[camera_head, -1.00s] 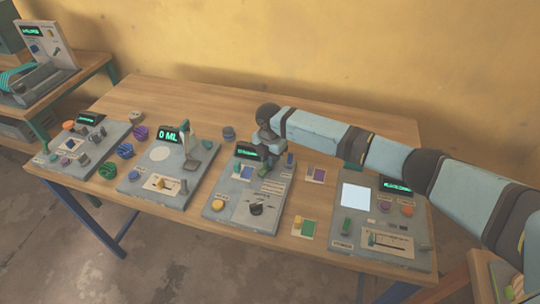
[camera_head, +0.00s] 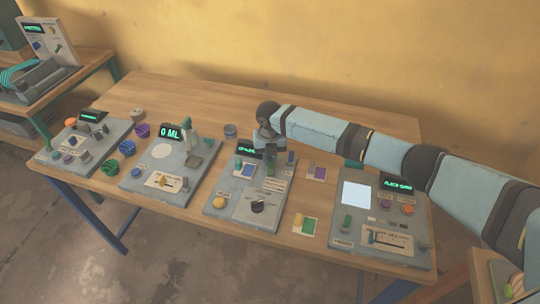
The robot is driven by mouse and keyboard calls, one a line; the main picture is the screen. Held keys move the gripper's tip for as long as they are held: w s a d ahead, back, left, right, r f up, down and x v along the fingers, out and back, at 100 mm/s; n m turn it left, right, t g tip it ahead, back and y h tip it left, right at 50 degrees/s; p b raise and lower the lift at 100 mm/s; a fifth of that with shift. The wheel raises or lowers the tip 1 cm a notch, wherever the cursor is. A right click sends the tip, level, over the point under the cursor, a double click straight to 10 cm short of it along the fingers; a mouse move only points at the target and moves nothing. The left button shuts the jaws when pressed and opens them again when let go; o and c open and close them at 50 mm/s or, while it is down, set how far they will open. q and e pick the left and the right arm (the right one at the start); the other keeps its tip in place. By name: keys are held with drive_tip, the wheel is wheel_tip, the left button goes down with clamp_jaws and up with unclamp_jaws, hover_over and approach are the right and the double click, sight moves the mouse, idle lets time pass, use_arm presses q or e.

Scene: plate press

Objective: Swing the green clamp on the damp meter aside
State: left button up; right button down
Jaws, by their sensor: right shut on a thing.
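My right gripper (camera_head: 268,154) points down over the back of the third grey panel from the left (camera_head: 225,204), beside its small lit display (camera_head: 247,150). The gripper is shut on a small part there, apparently the green clamp, which the fingers largely hide. I cannot read any panel name that marks the damp meter. My left gripper is not in view.
Left of this panel stands a dispenser panel (camera_head: 143,188) reading 0 ML, with another panel (camera_head: 72,140) at the far left. To the right is a panel (camera_head: 345,240) with a white square. Colour cards (camera_head: 305,226) and round knobs lie between. Bare wood (camera_head: 200,97) is free behind.

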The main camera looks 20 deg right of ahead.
idle(0.5)
drive_tip(key=c, duration=1.1)
unclamp_jaws()
wheel_tip(320, 180, up, 14)
drive_tip(key=shift+f+b, duration=0.1)
drive_tip(key=shift+b, duration=0.3)
